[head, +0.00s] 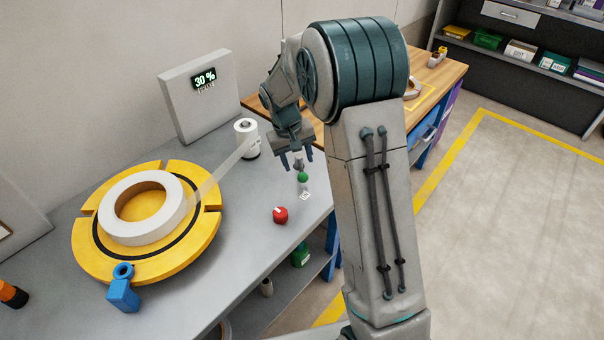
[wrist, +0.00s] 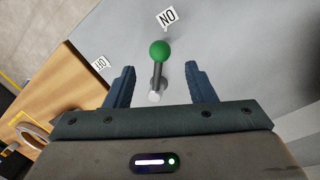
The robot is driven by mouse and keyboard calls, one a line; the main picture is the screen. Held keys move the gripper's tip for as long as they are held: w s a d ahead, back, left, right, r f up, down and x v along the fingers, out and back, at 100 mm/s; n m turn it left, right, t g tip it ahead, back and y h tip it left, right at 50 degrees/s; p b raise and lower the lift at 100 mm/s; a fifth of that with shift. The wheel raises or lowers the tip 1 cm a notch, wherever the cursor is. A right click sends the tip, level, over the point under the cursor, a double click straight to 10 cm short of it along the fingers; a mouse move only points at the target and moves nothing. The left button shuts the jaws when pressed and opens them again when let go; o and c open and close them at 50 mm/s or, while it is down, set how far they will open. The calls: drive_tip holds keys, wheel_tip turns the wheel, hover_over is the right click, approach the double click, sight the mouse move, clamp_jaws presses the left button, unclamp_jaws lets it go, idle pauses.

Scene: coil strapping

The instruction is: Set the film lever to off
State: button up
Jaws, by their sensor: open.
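The film lever has a green ball knob (wrist: 159,50) on a dark shaft with a pale round base. In the wrist view it tilts toward the ON label (wrist: 167,17), which appears upside down. A second label (wrist: 101,63), seemingly OFF, lies to the left, outside the left finger. My gripper (wrist: 158,70) is open, with one finger on each side of the lever and a gap on both sides. In the head view the green knob (head: 303,177) shows just below my gripper (head: 297,160); the lever's base is partly hidden by the fingers.
A red knob (head: 280,215) stands near the grey bench's front edge. A white film roll (head: 247,138) stands left of my gripper, its film running to the white coil (head: 122,228) on the yellow turntable (head: 90,262). A display panel (head: 178,103) reads 30 %.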

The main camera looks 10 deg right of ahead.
sight(302, 174)
drive_tip(key=f, duration=0.3)
drive_tip(key=d+f, duration=0.1)
drive_tip(key=f, duration=0.2)
drive_tip(key=shift+d+f, duration=0.15)
drive_tip(key=shift+f, duration=0.05)
clamp_jaws()
